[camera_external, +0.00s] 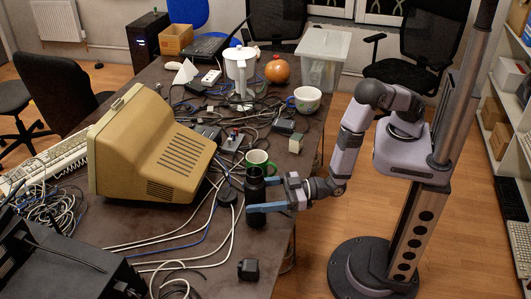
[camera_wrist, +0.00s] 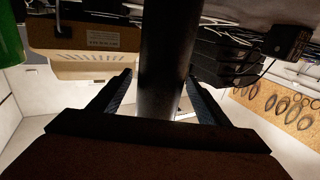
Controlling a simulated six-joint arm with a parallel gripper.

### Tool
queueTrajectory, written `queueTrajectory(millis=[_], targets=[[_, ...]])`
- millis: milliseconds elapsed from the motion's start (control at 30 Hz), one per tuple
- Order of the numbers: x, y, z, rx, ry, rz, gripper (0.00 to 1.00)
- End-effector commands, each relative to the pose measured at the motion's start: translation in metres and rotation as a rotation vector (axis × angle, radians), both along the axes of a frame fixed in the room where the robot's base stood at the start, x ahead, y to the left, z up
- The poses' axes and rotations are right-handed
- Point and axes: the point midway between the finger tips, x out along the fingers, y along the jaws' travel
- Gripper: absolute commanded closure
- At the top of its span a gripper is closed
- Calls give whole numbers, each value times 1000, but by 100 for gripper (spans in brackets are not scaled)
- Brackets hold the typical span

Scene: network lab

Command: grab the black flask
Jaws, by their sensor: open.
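The black flask (camera_external: 254,184) stands upright on the table near its right edge in the external view. My gripper (camera_external: 262,194) reaches in from the right, with one finger on each side of the flask. In the wrist view the flask is a dark cylinder (camera_wrist: 168,62) between the two fingers of my gripper (camera_wrist: 158,95). A gap shows on each side, so the jaws are open around it and not closed on it. The flask's lower part is partly hidden behind a finger in the external view.
A green mug (camera_external: 258,161) stands just behind the flask and shows at the wrist view's left edge (camera_wrist: 10,38). A beige monitor (camera_external: 150,148) is to the left. Loose cables and a small black box (camera_external: 248,269) lie nearby.

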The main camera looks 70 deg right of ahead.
Motion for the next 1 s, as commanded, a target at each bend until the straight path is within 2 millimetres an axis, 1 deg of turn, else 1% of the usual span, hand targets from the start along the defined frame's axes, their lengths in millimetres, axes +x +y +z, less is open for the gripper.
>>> queueTrajectory(millis=[200, 233, 267, 300, 367, 400, 467, 500, 800, 1000], targets=[[1, 0, 0, 0, 0, 0, 30], [1, 0, 0, 0, 0, 0, 32], [1, 1, 0, 0, 0, 0, 39], [1, 1, 0, 0, 0, 0, 49], [1, 1, 0, 0, 0, 0, 63], [1, 1, 0, 0, 0, 0, 73], [1, 1, 0, 0, 0, 0, 87], [1, 1, 3, 4, -5, 0, 93], [1, 1, 3, 4, -5, 0, 93], [1, 1, 7, 5, -4, 0, 93]])
